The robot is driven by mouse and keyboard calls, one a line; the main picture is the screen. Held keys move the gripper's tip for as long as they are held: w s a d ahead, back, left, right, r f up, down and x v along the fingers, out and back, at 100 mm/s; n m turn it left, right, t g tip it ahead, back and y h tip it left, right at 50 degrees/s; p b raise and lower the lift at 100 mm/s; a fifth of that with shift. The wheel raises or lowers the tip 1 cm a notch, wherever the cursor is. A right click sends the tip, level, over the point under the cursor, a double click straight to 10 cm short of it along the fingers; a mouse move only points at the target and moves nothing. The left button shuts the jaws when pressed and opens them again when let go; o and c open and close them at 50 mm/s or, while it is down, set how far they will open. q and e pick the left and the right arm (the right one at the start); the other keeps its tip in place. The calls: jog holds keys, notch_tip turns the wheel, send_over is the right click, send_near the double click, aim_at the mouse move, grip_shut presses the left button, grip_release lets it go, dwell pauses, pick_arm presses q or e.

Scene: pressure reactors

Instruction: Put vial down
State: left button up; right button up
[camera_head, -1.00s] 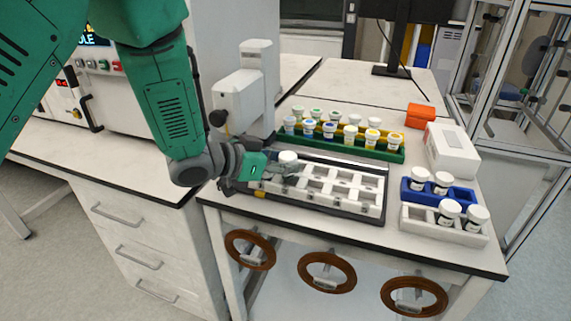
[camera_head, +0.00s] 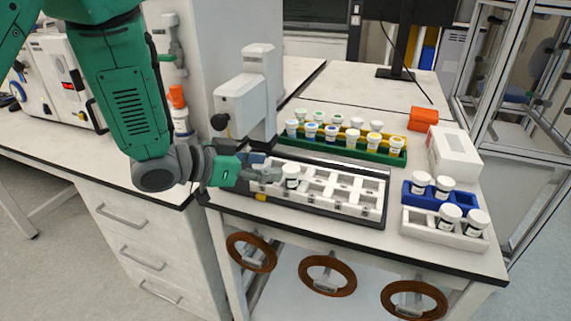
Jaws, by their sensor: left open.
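A white vial (camera_head: 291,176) with a dark label stands upright in a left slot of the white rack (camera_head: 344,209) on the dark tray. My left gripper (camera_head: 272,175) is open, just left of the vial, with its fingers low over the left end of the rack. A small gap seems to lie between the fingertips and the vial, but I cannot tell whether they touch. The other rack slots in view look empty. My right gripper is out of view.
Behind the rack, a green and yellow holder (camera_head: 383,157) carries several vials with coloured lids. At the right are a blue holder (camera_head: 463,199) and a white holder (camera_head: 416,226) with vials. A white instrument (camera_head: 238,105) stands close behind my gripper. An orange block (camera_head: 422,119) sits farther back.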

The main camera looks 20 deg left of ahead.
pick_arm(q)
jog(key=v, duration=0.6)
jog(key=s+a+f+n+g+y, duration=0.1)
jog(key=s+f+n+y, duration=0.15)
jog(key=f, duration=0.65)
jog(key=s+a+f+n+g+y, duration=0.15)
jog(key=s+f, duration=0.25)
jog(key=f, duration=0.5)
jog(key=s+f+n+g+y, duration=0.1)
jog(key=s+f+g+y, duration=0.1)
jog(key=s+f, duration=0.5)
jog(key=s+a+f+n+g+y, duration=0.1)
jog(key=s+f+g, duration=0.4)
jog(key=s, duration=0.9)
notch_tip(320, 180, down, 2)
jog(key=shift+a+f+n+y, duration=0.1)
jog(key=shift+a+n+y, duration=0.1)
jog(key=shift+n+y, duration=0.45)
